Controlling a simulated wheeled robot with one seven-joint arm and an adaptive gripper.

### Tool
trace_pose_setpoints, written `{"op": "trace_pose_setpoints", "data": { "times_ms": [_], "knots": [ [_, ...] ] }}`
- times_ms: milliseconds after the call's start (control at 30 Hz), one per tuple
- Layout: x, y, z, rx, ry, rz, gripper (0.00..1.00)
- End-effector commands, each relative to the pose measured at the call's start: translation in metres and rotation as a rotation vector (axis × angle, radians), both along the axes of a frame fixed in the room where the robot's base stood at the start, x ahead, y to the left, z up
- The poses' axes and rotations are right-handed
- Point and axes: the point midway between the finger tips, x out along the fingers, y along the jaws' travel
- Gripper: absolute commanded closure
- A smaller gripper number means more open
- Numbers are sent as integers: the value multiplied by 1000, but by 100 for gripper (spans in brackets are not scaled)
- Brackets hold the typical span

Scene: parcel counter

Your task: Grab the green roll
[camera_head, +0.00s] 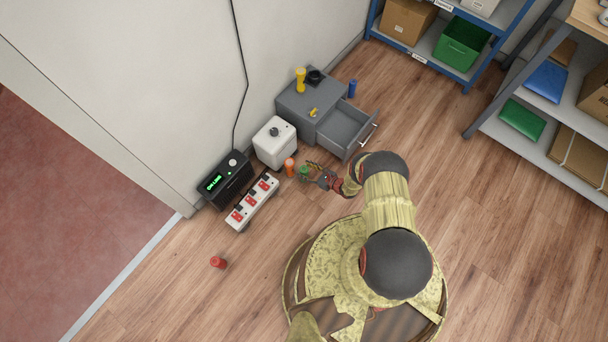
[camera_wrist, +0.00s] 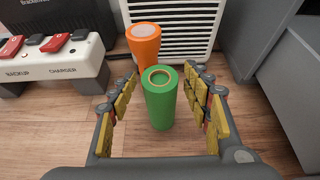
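The green roll (camera_wrist: 159,104) stands upright on the wooden floor in the wrist view. It stands between the two spread fingers of my gripper (camera_wrist: 160,100), with gaps to both of them. My gripper is open. In the head view the green roll (camera_head: 304,171) is small beside my gripper (camera_head: 313,172). An orange roll (camera_wrist: 144,45) stands just behind the green one. The orange roll also shows in the head view (camera_head: 290,166), to the left of the green one.
A white box (camera_head: 274,147) stands behind the rolls. A grey cabinet (camera_head: 298,103) with an open drawer (camera_head: 345,131) is to the right. A white switch strip (camera_head: 240,213) and a black display unit (camera_head: 222,181) are to the left. A red roll (camera_head: 217,262) stands on clear floor.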

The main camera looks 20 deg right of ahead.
Motion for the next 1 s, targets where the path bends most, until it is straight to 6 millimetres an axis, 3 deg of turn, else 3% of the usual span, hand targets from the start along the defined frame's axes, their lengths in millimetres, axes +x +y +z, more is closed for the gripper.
{"op": "trace_pose_setpoints", "data": {
  "times_ms": [800, 1000],
  "knots": [
    [0, 0, 0, 0, 0, 1, 100],
    [0, 0, 0, 0, 0, 0, 100]
  ]
}}
